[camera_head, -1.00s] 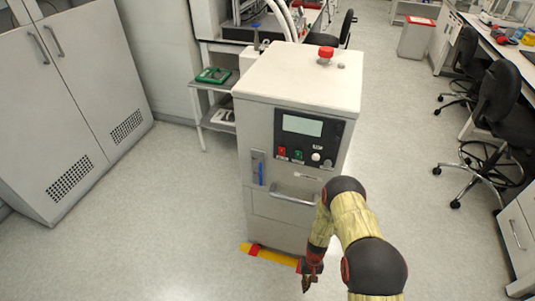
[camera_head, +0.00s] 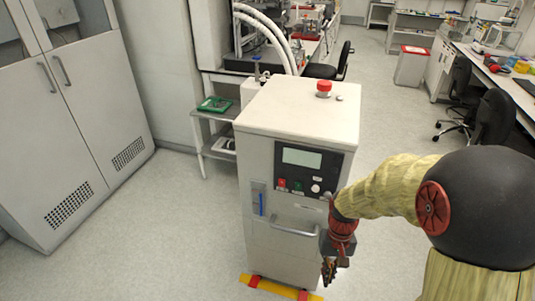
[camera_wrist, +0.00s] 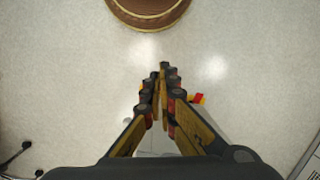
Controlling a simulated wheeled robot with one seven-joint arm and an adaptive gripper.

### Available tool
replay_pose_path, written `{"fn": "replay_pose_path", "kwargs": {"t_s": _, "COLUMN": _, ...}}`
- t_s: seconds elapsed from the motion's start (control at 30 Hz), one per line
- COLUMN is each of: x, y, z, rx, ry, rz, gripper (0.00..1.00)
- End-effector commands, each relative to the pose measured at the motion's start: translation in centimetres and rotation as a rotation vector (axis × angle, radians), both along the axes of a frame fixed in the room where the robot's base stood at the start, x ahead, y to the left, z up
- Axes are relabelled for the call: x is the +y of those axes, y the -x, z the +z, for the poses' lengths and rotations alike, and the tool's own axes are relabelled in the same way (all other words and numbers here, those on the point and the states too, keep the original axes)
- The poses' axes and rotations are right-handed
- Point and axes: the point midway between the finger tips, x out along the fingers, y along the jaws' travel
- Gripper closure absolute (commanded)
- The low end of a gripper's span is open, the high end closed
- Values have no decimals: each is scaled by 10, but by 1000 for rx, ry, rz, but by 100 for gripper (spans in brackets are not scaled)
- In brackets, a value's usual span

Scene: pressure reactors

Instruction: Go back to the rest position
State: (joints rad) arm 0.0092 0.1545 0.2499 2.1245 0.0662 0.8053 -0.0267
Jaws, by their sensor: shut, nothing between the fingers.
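My gripper (camera_head: 328,270) hangs pointing down in front of the lower right side of the grey reactor cabinet (camera_head: 257,215) in the head view. In the wrist view my gripper (camera_wrist: 160,74) has its fingers brought together at the tips, with nothing between them. The cabinet has a small screen (camera_head: 301,157), several buttons, a front handle (camera_head: 293,229) and a red knob (camera_head: 323,88) on top. I cannot tell whether my arm touches the cabinet.
A yellow and red floor strip (camera_head: 285,288) lies at the cabinet's foot. Tall grey cupboards (camera_head: 75,125) stand at the left. A side table with a green tray (camera_head: 214,104) is behind. A black chair (camera_head: 492,120) stands at the right. Floor is open on both sides.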

Motion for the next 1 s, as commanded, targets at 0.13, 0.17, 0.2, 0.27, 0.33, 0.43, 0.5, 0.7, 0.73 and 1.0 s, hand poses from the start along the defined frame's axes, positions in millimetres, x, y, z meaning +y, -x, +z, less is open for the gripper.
{"fn": "replay_pose_path", "kwargs": {"t_s": 0.13, "x": -3, "y": 23, "z": 57, "rx": -74, "ry": 14, "rz": 4, "gripper": 100}}
{"fn": "replay_pose_path", "kwargs": {"t_s": 0.17, "x": -3, "y": 28, "z": 67, "rx": -88, "ry": 16, "rz": 5, "gripper": 100}}
{"fn": "replay_pose_path", "kwargs": {"t_s": 0.2, "x": -4, "y": 35, "z": 80, "rx": -108, "ry": 20, "rz": 6, "gripper": 100}}
{"fn": "replay_pose_path", "kwargs": {"t_s": 0.27, "x": -5, "y": 45, "z": 98, "rx": -141, "ry": 26, "rz": 8, "gripper": 100}}
{"fn": "replay_pose_path", "kwargs": {"t_s": 0.33, "x": -6, "y": 57, "z": 118, "rx": -182, "ry": 31, "rz": 11, "gripper": 100}}
{"fn": "replay_pose_path", "kwargs": {"t_s": 0.43, "x": -8, "y": 72, "z": 144, "rx": -246, "ry": 38, "rz": 16, "gripper": 100}}
{"fn": "replay_pose_path", "kwargs": {"t_s": 0.5, "x": -9, "y": 82, "z": 162, "rx": -298, "ry": 43, "rz": 20, "gripper": 100}}
{"fn": "replay_pose_path", "kwargs": {"t_s": 0.7, "x": -10, "y": 103, "z": 211, "rx": -469, "ry": 53, "rz": 24, "gripper": 100}}
{"fn": "replay_pose_path", "kwargs": {"t_s": 0.73, "x": -10, "y": 106, "z": 218, "rx": -496, "ry": 52, "rz": 24, "gripper": 100}}
{"fn": "replay_pose_path", "kwargs": {"t_s": 1.0, "x": -9, "y": 114, "z": 270, "rx": -666, "ry": 55, "rz": 21, "gripper": 100}}
